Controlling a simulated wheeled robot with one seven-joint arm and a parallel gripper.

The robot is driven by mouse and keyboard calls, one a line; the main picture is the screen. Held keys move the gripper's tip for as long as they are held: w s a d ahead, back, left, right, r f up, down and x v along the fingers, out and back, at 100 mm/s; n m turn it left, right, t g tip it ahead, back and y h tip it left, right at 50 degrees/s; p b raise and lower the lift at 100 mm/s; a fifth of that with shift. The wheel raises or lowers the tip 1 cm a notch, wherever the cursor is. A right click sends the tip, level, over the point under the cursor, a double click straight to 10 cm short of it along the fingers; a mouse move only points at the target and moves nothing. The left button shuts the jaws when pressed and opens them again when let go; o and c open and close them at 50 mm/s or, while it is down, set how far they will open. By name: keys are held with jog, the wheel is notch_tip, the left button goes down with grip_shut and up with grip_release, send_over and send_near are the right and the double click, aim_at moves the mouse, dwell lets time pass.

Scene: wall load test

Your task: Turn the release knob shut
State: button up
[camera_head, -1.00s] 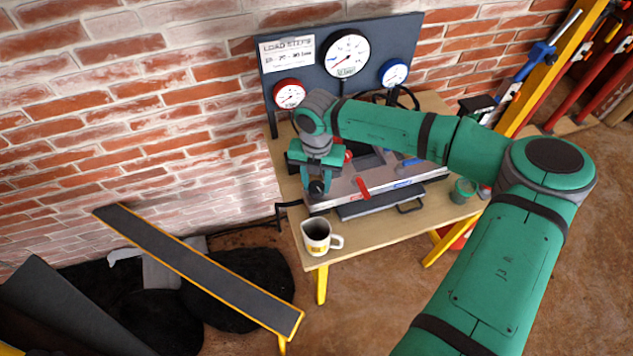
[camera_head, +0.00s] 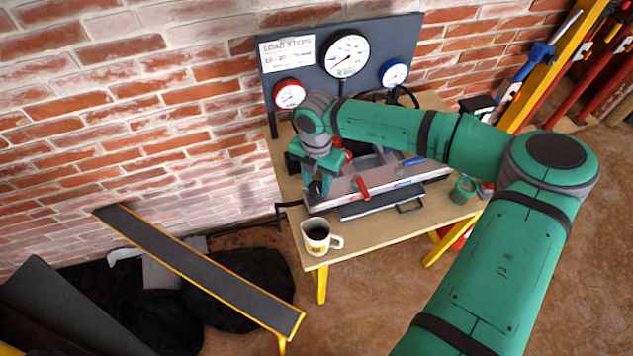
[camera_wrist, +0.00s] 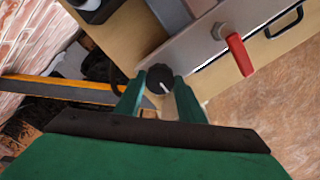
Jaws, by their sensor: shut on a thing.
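The release knob (camera_wrist: 159,79) is a black round knob with a white pointer line, at the left end of the metal panel. In the wrist view my gripper (camera_wrist: 160,92) has its two green fingers on either side of the knob, shut on it. The white line points down and slightly right in that view. In the head view my gripper (camera_head: 318,188) is at the left end of the metal unit (camera_head: 340,190), and the knob is mostly hidden there. A red lever (camera_wrist: 240,54) stands on the same panel, to the right of the knob.
A mug of dark liquid (camera_head: 317,237) stands at the table's front left corner, just below my gripper. A green cup (camera_head: 463,189) stands at the right. A gauge board (camera_head: 300,70) with several dials rises behind. A dark yellow-edged plank (camera_head: 190,263) lies left of the table.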

aim_at(317, 187)
jog(key=o, duration=1)
jog(key=shift+s, duration=0.1)
jog(key=shift+o, duration=0.2)
notch_tip(317, 187, up, 11)
jog(key=shift+f, duration=0.15)
jog(key=shift+d, duration=0.1)
